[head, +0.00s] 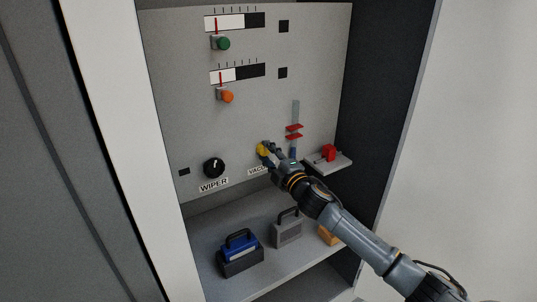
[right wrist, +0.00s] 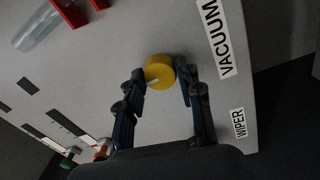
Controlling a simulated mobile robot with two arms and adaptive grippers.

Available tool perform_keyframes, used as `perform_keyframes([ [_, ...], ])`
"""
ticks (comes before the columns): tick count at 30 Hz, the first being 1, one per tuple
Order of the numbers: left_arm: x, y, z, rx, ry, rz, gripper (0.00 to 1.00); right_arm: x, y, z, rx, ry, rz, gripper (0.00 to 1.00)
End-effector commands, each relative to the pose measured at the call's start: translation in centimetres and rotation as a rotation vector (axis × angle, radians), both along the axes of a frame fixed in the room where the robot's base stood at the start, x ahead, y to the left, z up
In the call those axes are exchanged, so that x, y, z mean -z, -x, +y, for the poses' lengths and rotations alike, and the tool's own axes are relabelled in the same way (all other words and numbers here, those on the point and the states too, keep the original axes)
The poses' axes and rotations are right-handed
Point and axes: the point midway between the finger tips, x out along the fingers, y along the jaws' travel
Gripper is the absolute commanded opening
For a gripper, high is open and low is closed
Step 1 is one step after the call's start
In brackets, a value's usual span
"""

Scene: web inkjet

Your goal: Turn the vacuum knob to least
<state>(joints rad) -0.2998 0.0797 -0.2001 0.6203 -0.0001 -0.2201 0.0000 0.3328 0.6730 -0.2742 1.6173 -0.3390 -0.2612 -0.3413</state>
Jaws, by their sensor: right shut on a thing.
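The vacuum knob (right wrist: 159,72) is a yellow round knob on the grey panel, beside the VACUUM label (right wrist: 219,38) in the right wrist view. In the head view the knob (head: 262,149) is partly covered by my right gripper (head: 266,151). In the right wrist view the two dark fingers of my right gripper (right wrist: 161,82) stand on either side of the knob and are shut on it. A pale mark shows on the knob's face, pointing towards the lower left of that view. My left gripper is not in view.
A black WIPER knob (head: 214,168) is left of the vacuum knob. Above are a green knob (head: 223,43) and an orange knob (head: 227,96) under gauges. Blue (head: 239,247) and grey (head: 287,232) cases stand on the shelf below.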

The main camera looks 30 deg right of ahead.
Motion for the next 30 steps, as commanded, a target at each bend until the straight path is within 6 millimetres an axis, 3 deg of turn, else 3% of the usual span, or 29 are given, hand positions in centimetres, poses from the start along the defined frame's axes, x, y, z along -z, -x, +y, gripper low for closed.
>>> perform_keyframes([
  [11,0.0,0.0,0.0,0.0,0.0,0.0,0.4,0.1,0.0,0.1,-0.001,0.009,0.002,0.04],
  [12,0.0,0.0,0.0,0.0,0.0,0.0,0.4,0.1,0.0,0.1,-0.001,0.009,0.002,0.4],
  [15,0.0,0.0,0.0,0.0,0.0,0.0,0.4,0.1,0.0,0.0,-0.001,0.008,0.002,0.59],
  [25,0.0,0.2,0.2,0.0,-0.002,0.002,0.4,0.1,0.1,0.0,-0.001,0.006,0.001,0.59],
  [30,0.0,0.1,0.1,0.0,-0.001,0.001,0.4,0.3,1.6,0.0,-0.001,0.006,0.002,0.59],
])
